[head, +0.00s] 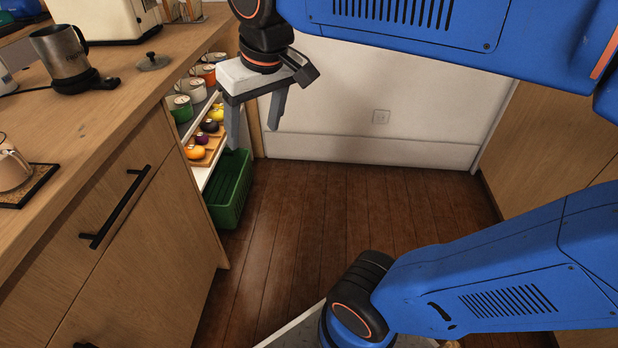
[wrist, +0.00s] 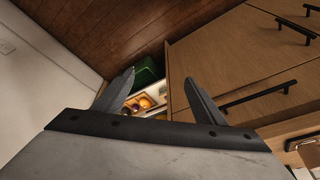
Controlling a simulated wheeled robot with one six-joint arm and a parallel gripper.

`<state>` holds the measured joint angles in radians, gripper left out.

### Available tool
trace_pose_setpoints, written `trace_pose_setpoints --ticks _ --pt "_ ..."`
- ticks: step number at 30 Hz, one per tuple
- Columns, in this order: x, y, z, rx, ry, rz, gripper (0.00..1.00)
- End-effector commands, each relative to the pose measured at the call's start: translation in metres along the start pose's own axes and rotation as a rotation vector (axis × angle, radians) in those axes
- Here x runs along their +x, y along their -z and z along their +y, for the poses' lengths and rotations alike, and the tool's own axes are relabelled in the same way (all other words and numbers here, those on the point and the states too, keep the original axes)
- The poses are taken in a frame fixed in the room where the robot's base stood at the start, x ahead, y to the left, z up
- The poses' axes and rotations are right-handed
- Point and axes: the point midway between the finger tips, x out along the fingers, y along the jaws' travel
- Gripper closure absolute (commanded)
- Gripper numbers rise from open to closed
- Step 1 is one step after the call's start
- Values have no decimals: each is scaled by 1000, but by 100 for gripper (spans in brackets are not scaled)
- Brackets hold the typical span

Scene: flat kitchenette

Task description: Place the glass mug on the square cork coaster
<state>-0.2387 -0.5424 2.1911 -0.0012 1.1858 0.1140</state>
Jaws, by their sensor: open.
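The glass mug (head: 12,168) is at the left edge of the head view, clear and partly cut off by the frame. It appears upright on the square cork coaster (head: 38,183), which has a dark border and lies on the wooden counter. My gripper (head: 253,137) is open and empty, its fingers pointing down in front of the shelves beyond the counter's end. It is well away from the mug and coaster. In the wrist view my gripper (wrist: 158,78) shows its two fingers spread with nothing between them.
A metal kettle (head: 62,55) and a small lid (head: 152,61) stand on the counter (head: 105,110). Shelves beyond it hold several mugs (head: 180,107) and a fruit board. A green crate (head: 231,187) stands below. The wooden floor (head: 330,200) is clear.

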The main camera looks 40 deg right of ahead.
Motion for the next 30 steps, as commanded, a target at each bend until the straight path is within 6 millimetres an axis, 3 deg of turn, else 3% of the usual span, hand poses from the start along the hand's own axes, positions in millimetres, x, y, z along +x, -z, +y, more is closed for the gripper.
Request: trace_pose_setpoints --ticks 1,6,12,30 --pt "12 -20 15 25 -11 16 36" --pt "49 -74 46 71 -44 69 36" --pt "79 -112 63 103 -72 103 36" --pt "85 -120 65 107 -77 111 36"
